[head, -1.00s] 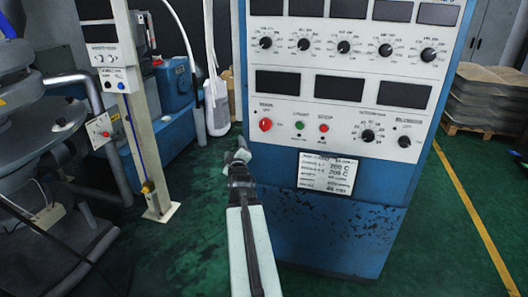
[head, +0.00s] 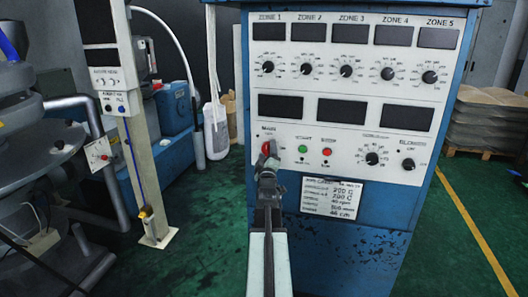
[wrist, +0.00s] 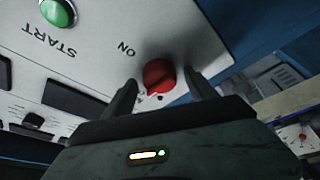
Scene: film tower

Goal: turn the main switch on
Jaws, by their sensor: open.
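The main switch is a red round knob (head: 265,147) at the left of the lower row on the white panel of a blue cabinet. My gripper (head: 267,160) is in front of it and covers part of it in the head view. In the wrist view the red knob (wrist: 159,75) lies between the two dark fingers of my gripper (wrist: 161,90), one on each side. The fingers are open, with gaps beside the knob; contact cannot be made out. An "ON" label (wrist: 127,49) is printed next to the knob. The knob's exact setting is unclear.
A green START button (head: 302,149) and a red button (head: 326,152) sit just right of the switch. Black dials and dark displays fill the panel. A pale post (head: 140,160) and machinery stand at the left.

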